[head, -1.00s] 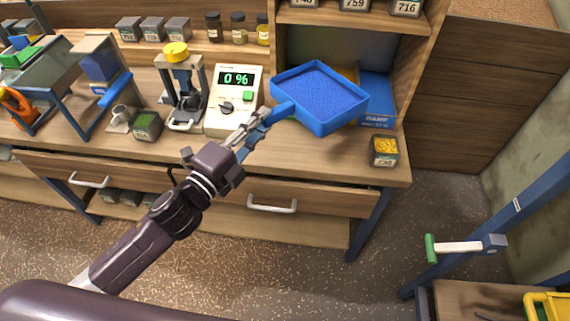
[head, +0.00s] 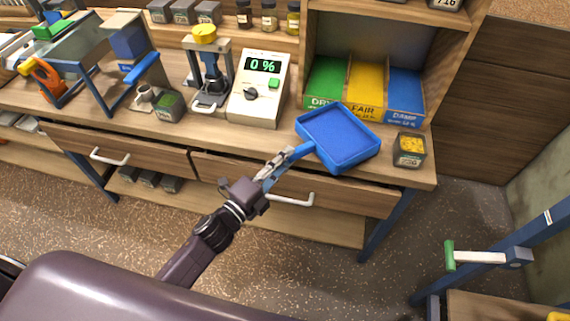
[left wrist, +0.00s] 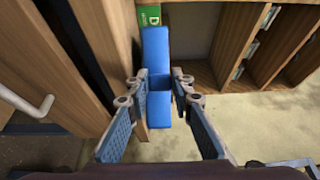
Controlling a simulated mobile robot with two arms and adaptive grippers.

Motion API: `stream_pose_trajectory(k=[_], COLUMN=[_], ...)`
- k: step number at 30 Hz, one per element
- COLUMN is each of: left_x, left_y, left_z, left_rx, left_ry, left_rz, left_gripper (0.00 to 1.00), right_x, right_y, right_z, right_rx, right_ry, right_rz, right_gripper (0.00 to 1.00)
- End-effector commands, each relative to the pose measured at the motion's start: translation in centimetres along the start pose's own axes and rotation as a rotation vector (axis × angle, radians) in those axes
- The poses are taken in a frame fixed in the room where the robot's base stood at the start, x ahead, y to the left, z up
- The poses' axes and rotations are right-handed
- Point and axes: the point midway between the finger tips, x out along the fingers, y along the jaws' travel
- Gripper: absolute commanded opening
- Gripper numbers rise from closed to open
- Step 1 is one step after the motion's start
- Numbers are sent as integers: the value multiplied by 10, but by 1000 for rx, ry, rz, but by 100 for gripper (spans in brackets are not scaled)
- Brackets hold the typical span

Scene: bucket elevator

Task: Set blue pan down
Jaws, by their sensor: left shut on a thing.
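The blue pan (head: 338,137) is a shallow square tray with a straight handle. It is over the front right part of the wooden workbench (head: 270,137), in front of the coloured bins. Its inside looks bare and it looks about level. I cannot tell whether it touches the bench top. My left gripper (head: 287,162) is shut on the pan's handle, in front of the bench edge. In the left wrist view the blue handle (left wrist: 158,50) runs between the two fingers. My right gripper is not in view.
Green (head: 323,84), yellow (head: 366,88) and blue (head: 405,97) bins stand behind the pan. A small box of yellow grains (head: 409,149) is close to its right. A meter reading 0 % (head: 259,88) stands to its left. Drawer handles (head: 290,200) stick out below.

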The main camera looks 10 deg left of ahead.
Motion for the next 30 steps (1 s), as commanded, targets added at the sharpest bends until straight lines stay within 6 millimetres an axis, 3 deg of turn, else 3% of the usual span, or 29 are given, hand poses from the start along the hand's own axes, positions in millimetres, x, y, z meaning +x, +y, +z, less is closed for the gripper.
stream_pose_trajectory(k=[4,12,13,17,26,30], left_x=[1,1,0,0,-2,-14], left_y=[12,14,19,19,19,21], left_z=[-1,-1,0,0,0,0], left_rx=[-3,-3,-1,0,0,-1], left_ry=[3,3,0,0,0,-1], left_rz=[-12,-12,0,-1,0,2], left_gripper=[0,0,24,38,38,38], right_x=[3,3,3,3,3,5], right_y=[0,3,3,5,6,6], right_z=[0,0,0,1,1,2], right_rx=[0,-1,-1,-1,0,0], right_ry=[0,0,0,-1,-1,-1], right_rz=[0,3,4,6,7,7], right_gripper=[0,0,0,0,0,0])
